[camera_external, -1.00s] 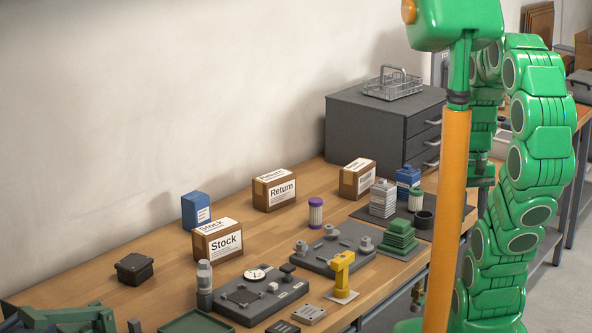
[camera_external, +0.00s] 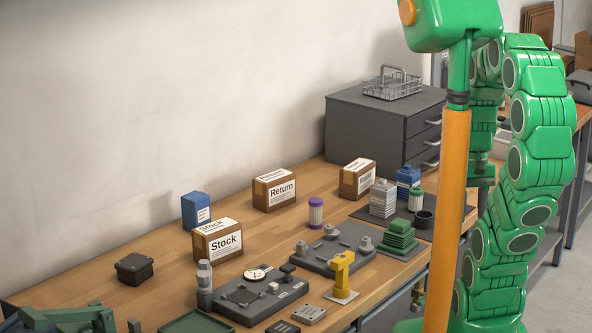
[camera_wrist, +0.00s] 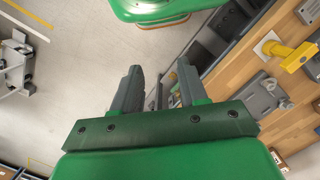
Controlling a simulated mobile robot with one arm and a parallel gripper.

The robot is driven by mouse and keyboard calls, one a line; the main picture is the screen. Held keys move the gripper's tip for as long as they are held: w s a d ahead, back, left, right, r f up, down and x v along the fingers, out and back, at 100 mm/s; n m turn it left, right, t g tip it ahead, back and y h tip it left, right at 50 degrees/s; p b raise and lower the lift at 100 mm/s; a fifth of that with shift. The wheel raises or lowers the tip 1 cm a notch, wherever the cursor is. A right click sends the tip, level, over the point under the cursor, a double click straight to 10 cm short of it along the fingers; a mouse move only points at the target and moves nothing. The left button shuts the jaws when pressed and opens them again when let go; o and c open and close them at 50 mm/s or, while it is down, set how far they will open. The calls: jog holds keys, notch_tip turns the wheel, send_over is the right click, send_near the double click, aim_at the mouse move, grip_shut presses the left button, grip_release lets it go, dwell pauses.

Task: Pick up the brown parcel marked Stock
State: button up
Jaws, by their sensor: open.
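The brown parcel marked Stock (camera_external: 218,243) stands upright on the wooden bench, left of centre in the external view, with white labels on its front and top. My gripper (camera_wrist: 158,82) shows in the wrist view with its two grey fingers apart and nothing held between them. It hangs over the floor beside the bench edge, well away from the Stock parcel. In the external view my gripper cannot be made out clearly. The Stock parcel cannot be identified in the wrist view.
A blue box (camera_external: 196,210) stands just behind the Stock parcel. A brown parcel marked Return (camera_external: 274,190) and another brown parcel (camera_external: 357,179) stand further right. A grey bottle (camera_external: 204,284), a gauge plate (camera_external: 262,297) and a black box (camera_external: 134,268) are nearby.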

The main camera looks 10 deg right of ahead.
jog(key=o, duration=1.1)
